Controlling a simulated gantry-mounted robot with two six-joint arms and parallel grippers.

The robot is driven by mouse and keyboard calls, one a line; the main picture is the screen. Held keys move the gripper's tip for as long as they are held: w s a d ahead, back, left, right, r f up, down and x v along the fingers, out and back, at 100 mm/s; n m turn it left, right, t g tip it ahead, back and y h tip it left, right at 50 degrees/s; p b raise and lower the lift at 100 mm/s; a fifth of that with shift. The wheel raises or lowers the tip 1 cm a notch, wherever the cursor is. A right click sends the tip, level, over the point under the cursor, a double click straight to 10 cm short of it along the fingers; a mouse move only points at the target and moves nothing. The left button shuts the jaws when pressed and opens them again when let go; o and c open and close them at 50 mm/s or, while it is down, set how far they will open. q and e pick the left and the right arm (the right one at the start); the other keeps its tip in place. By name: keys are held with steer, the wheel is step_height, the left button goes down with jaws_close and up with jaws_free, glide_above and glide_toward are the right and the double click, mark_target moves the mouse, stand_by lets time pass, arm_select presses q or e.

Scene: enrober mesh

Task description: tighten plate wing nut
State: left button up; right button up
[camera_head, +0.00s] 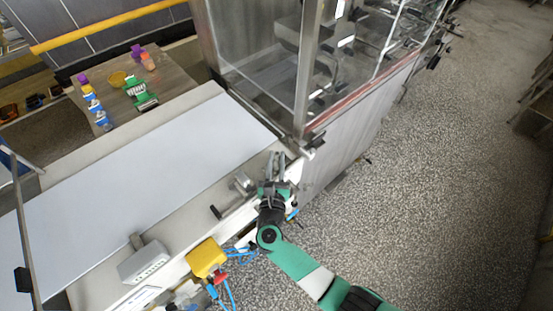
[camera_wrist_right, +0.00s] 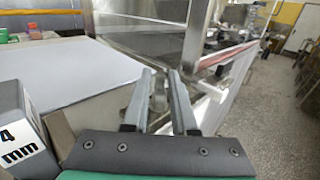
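My right gripper (camera_head: 276,160) is over the side rail of the conveyor, close to the lower corner of the clear-walled machine. In the right wrist view its two grey fingers (camera_wrist_right: 160,75) point ahead with a narrow gap between them. A greyish metal part (camera_wrist_right: 159,88) shows in that gap, and I cannot tell whether it is the wing nut or whether the fingers touch it. No wing nut or plate can be clearly made out in the head view. My left gripper is not in view.
A clear-walled machine (camera_head: 270,60) stands just beyond the gripper. A silver cylindrical fitting (camera_head: 241,183) with a black handle is to its left. A block marked "4 mm" (camera_wrist_right: 22,125) is near the wrist. A yellow box (camera_head: 206,257) with a red button is nearer. The white belt (camera_head: 130,190) is bare.

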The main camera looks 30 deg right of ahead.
steer(key=shift+o, duration=1.1)
steer(key=p+v, duration=0.1)
steer(key=v, duration=1)
steer(key=shift+s+p, duration=0.3)
steer(key=shift+p, duration=0.05)
steer(key=shift+o, duration=0.3)
steer(key=shift+a, duration=0.15)
